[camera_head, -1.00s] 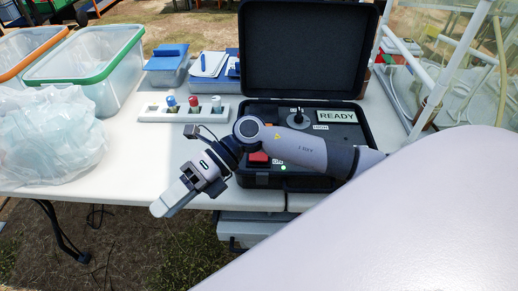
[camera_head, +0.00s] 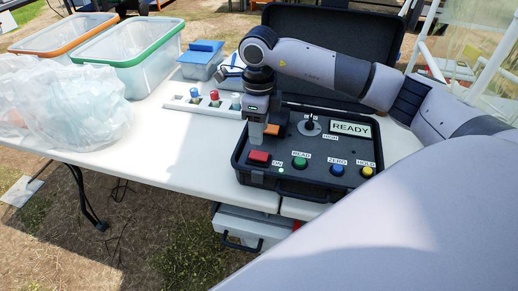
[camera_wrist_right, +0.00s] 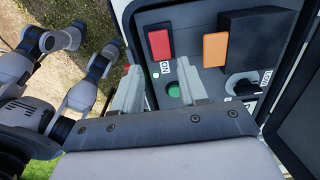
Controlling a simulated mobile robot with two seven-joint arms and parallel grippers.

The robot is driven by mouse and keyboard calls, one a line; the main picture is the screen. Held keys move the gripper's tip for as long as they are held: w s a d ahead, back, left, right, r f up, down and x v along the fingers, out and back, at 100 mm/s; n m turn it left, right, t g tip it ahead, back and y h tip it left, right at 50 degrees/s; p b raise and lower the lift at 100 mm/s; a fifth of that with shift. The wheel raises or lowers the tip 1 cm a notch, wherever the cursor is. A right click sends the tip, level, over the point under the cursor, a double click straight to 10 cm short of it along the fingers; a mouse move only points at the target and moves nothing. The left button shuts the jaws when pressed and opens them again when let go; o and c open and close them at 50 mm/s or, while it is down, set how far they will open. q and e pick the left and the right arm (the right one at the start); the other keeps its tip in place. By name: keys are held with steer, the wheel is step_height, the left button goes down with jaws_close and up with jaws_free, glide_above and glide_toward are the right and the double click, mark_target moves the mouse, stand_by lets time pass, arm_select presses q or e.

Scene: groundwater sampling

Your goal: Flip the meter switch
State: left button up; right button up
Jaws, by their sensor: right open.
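The meter (camera_head: 310,187) is an open black case on the table, with a "READY" display. Its red rocker switch (camera_head: 258,157), marked "ON", sits at the panel's near left; it also shows in the right wrist view (camera_wrist_right: 158,43). An orange switch (camera_wrist_right: 215,48) lies beside it, partly covered in the head view. My right gripper (camera_head: 257,143) points down over the left of the panel, just above and behind the red switch. In the wrist view its two fingers are apart with nothing between them. Whether they touch the panel is unclear. My left gripper is not in view.
The panel also has green (camera_head: 300,163), blue (camera_head: 337,170) and yellow (camera_head: 367,171) buttons and a black selector knob (camera_head: 310,123). A white bottle rack (camera_head: 180,103) stands left of the case. Clear bins (camera_head: 140,70) and a plastic bag (camera_head: 85,105) fill the table's left.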

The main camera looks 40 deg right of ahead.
mark_target(259, 155)
step_height(259, 155, down, 7)
steer(key=shift+f+p, duration=0.1)
steer(key=shift+p, duration=0.25)
